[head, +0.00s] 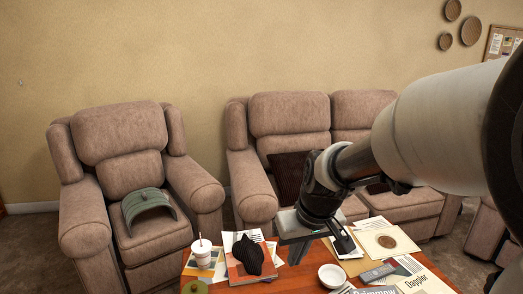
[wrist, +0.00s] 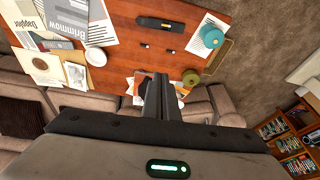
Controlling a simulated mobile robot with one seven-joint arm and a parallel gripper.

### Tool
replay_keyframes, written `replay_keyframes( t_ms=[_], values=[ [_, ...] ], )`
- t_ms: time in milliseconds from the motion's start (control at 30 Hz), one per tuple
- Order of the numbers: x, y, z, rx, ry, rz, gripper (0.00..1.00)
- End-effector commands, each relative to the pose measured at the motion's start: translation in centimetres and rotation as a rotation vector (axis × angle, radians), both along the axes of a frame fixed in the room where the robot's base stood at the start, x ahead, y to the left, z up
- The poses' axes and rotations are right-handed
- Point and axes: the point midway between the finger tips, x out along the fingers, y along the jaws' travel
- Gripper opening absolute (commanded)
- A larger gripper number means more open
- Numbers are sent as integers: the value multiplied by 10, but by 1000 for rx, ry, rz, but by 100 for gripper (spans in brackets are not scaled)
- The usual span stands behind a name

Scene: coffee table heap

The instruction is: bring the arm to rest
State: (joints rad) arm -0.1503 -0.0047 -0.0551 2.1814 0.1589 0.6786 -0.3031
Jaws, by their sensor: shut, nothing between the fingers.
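My gripper (head: 316,243) hangs from my arm above the coffee table (head: 295,281) in the head view, in front of the sofa. In the wrist view my gripper (wrist: 160,82) points over the table (wrist: 205,12), and its two fingers are together with nothing between them. The fingers hide part of the table's sofa-side edge and the things there.
An armchair (head: 122,140) and a sofa (head: 290,115) stand behind. The wrist view shows a teal round object (wrist: 212,36) and bookshelf (wrist: 290,140).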

Motion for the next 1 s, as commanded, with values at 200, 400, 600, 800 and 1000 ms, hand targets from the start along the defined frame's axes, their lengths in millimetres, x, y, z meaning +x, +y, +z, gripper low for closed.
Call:
replay_keyframes(
  t_ms=[200,400,600,800,1000],
  values=[
    [-62,-28,57,5,-80,-109,0],
    [-112,-47,80,-1,-135,-200,0],
    [-149,-60,88,-10,-180,-272,0],
    [-161,-65,124,-15,-190,-301,0],
    [-160,-64,171,-15,-191,-299,0]
  ],
)
